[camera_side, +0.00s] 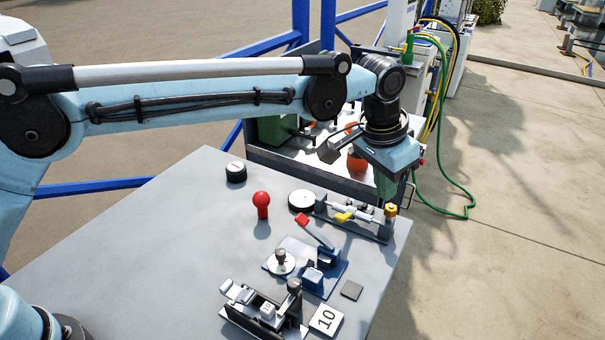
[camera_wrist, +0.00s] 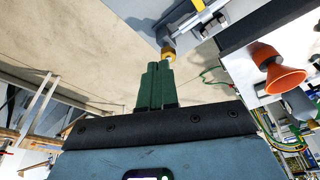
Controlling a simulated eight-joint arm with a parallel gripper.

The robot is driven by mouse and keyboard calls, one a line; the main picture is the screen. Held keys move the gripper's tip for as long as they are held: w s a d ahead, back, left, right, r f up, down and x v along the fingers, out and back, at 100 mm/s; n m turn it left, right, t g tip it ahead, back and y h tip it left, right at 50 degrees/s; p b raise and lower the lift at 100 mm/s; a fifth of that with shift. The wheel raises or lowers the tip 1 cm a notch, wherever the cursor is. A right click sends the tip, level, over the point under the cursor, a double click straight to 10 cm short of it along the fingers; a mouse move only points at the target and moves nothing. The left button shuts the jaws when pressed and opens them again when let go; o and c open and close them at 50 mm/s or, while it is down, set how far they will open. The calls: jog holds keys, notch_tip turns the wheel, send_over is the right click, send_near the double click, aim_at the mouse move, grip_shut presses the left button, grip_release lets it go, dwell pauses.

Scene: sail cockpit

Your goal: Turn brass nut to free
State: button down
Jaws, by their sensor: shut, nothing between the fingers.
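The brass nut (camera_side: 390,211) sits at the right end of a grey fixture (camera_side: 352,222) near the table's right edge. In the wrist view the nut (camera_wrist: 168,54) shows just beyond my fingertips. My gripper (camera_side: 387,198) points down over that end of the fixture. Its green fingers (camera_wrist: 158,66) are together with nothing between them. In the side view the tips are very close above the nut; I cannot tell whether they touch it. A yellow lever (camera_side: 343,217) lies on the fixture, left of the nut.
Behind, an orange cone (camera_wrist: 285,77) stands on a bench. The table's left part is mostly clear.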

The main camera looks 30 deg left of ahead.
jog(key=shift+w+a+f, duration=0.25)
jog(key=shift+f, duration=0.75)
jog(key=shift+w+a+f, duration=0.25)
jog(key=shift+w+f, duration=0.05)
jog(key=shift+f, duration=0.75)
jog(key=shift+w+a+f, duration=0.25)
jog(key=shift+f, duration=0.75)
jog(key=shift+d+r, duration=0.1)
jog(key=shift+s+d, duration=0.25)
jog(key=shift+d, duration=0.1)
jog(key=w+v, duration=0.1)
jog(key=v, duration=0.4)
jog(key=shift+s+r, duration=0.4)
jog(key=shift+r, duration=0.15)
